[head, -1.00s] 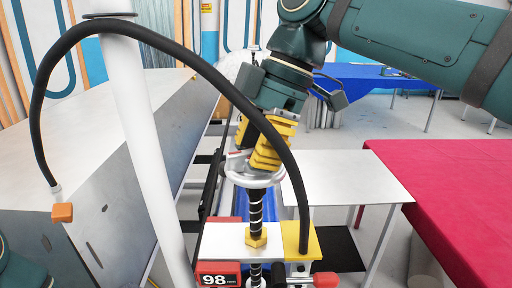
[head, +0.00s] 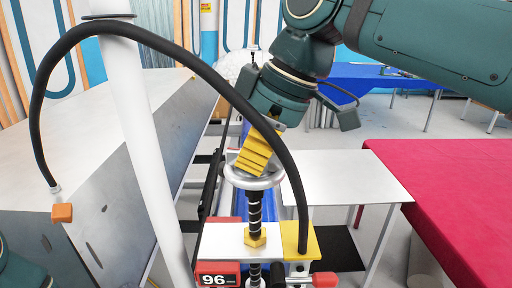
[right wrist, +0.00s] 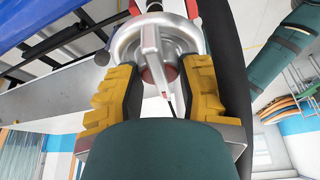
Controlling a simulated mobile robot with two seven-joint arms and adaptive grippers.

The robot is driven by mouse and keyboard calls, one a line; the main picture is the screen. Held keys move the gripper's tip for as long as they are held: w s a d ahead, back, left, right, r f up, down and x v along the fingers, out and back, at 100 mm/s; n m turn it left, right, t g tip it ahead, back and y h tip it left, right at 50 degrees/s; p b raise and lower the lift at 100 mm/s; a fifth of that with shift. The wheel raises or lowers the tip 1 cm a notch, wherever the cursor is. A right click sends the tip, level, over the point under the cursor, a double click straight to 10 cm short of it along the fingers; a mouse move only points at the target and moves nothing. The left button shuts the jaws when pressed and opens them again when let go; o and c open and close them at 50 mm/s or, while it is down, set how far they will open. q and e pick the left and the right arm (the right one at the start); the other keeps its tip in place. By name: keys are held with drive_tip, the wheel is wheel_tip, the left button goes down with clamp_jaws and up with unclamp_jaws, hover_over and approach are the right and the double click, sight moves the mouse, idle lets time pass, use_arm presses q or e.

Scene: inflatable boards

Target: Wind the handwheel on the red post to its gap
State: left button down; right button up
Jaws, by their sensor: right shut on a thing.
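The silver handwheel (head: 268,182) sits on top of a black threaded screw (head: 255,206), which runs down through a brass nut (head: 256,237) in a white crosspiece. A red display (head: 217,275) below reads 96. My right gripper (head: 256,156), with yellow fingers, is shut on the handwheel from above. The right wrist view shows the fingers (right wrist: 157,78) on either side of the wheel's silver rim (right wrist: 128,42), with a spoke and a reddish hub between them. My left gripper is out of view.
A grey side table (head: 345,178) and a red-covered table (head: 450,200) stand to the right. A large grey box (head: 100,190) is at left.

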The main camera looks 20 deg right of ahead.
drive_tip(key=shift+r+m+t, duration=0.1)
drive_tip(key=shift+m+t, duration=0.2)
drive_tip(key=shift+m, duration=0.2)
drive_tip(key=o, duration=1.2)
drive_tip(key=shift+w+a, duration=0.1)
drive_tip(key=v, duration=1.2)
drive_tip(key=shift+a, duration=0.1)
